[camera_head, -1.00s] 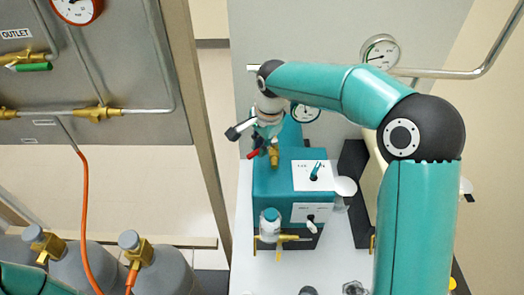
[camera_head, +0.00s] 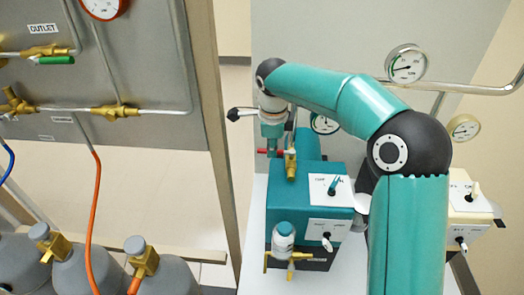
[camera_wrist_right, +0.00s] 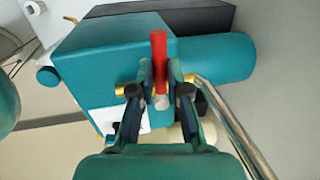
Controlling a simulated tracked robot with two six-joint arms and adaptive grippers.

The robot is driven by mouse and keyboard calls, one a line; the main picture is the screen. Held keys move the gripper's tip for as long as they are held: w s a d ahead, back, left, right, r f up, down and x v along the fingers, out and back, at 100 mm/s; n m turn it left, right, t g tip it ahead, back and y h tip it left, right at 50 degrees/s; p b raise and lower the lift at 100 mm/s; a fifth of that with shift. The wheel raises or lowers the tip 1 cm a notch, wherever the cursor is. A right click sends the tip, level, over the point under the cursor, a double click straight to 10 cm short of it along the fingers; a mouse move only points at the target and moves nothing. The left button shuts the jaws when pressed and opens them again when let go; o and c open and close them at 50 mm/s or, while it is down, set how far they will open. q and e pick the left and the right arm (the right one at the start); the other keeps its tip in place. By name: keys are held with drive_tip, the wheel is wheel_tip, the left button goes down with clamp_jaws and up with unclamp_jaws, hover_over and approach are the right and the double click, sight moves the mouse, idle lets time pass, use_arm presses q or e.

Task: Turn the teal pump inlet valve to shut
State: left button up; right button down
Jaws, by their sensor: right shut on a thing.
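The teal pump (camera_head: 300,188) stands on the white bench. A brass valve (camera_head: 290,166) with a red lever handle (camera_head: 264,151) is on top of it, towards the back. My right gripper (camera_head: 272,148) is shut on the red handle. In the right wrist view the fingers (camera_wrist_right: 160,78) close on both sides of the handle (camera_wrist_right: 158,50), whose red end sticks out past them. The handle lies across the brass body, whose ends (camera_wrist_right: 121,89) show on either side. The fingers hide the handle's pivot. My left gripper is not in view.
A cream pump (camera_head: 470,212) stands to the right, partly behind my right arm. A pipe with gauges (camera_head: 406,64) runs along the back wall. A brass-fitted trap (camera_head: 284,240) is at the teal pump's front. Grey cylinders (camera_head: 165,273) and a panel post (camera_head: 215,130) are on the left.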

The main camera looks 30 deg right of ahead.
drive_tip(key=shift+w+r, duration=0.15)
drive_tip(key=shift+r, duration=0.05)
drive_tip(key=c, duration=1.2)
unclamp_jaws()
drive_tip(key=shift+a+f, duration=0.1)
drive_tip(key=shift+a, duration=0.05)
drive_tip(key=shift+o, duration=0.2)
wheel_tip(320, 180, up, 12)
drive_tip(key=s+a, duration=0.1)
drive_tip(key=s, duration=0.1)
drive_tip(key=shift+f, duration=0.2)
drive_tip(key=shift+a, duration=0.1)
